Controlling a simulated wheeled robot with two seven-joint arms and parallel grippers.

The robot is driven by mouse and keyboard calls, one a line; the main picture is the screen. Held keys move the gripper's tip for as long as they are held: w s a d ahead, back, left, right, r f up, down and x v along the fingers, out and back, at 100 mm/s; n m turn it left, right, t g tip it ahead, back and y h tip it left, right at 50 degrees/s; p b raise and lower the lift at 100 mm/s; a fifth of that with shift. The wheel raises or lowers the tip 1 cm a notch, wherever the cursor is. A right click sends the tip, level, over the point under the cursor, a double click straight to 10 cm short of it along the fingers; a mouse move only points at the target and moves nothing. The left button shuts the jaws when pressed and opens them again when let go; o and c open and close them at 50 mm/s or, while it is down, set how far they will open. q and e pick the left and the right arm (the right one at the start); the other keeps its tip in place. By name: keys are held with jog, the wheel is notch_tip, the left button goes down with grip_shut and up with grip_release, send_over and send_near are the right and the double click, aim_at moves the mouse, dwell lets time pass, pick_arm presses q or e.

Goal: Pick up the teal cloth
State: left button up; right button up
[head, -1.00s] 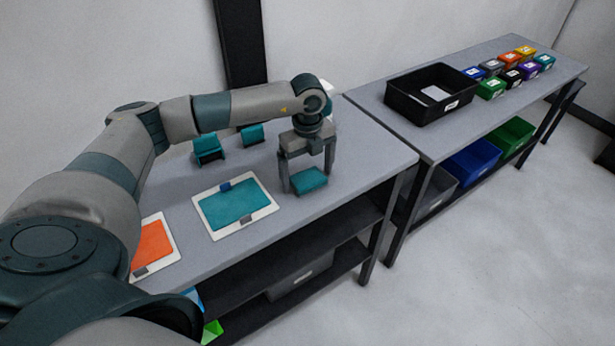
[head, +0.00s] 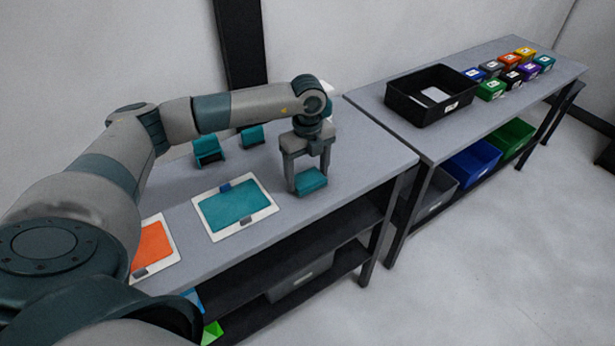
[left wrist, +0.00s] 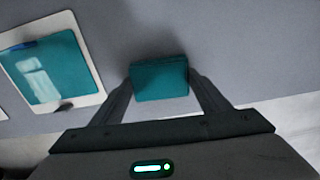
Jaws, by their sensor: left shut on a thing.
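The teal cloth (head: 311,181) is a small folded block at the front right of the near table. It also shows in the left wrist view (left wrist: 159,80), between the two fingers. My left gripper (head: 309,184) points down over the table, and its fingers are shut on the cloth from both sides. In the left wrist view the left gripper (left wrist: 160,92) has a finger against each side of the cloth. The cloth is at or very near the table top; I cannot tell if there is a gap. My right gripper is not in view.
A white board with a teal panel (head: 230,207) lies left of the cloth, and one with an orange panel (head: 153,244) farther left. Two teal holders (head: 207,150) stand behind. The second table (head: 440,139) carries a black bin (head: 400,106) and several small coloured boxes.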

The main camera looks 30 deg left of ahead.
aim_at(308, 177)
pick_arm(q)
jog(key=shift+r+b, duration=0.3)
jog(key=shift+r, duration=0.15)
notch_tip(308, 177, up, 2)
jog(key=shift+r+b, duration=0.15)
jog(key=shift+b, duration=0.5)
jog(key=w+d+r+b, duration=0.3)
jog(key=d+r, duration=0.4)
jog(key=d, duration=0.4)
jog(key=shift+w+r+b, duration=0.25)
jog(key=shift+r+b, duration=0.1)
jog(key=shift+b, duration=0.2)
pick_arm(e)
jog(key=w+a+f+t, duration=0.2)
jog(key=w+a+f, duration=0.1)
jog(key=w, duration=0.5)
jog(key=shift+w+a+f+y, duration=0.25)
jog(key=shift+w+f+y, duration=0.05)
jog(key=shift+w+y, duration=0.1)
pick_arm(q)
jog(key=shift+d, duration=0.2)
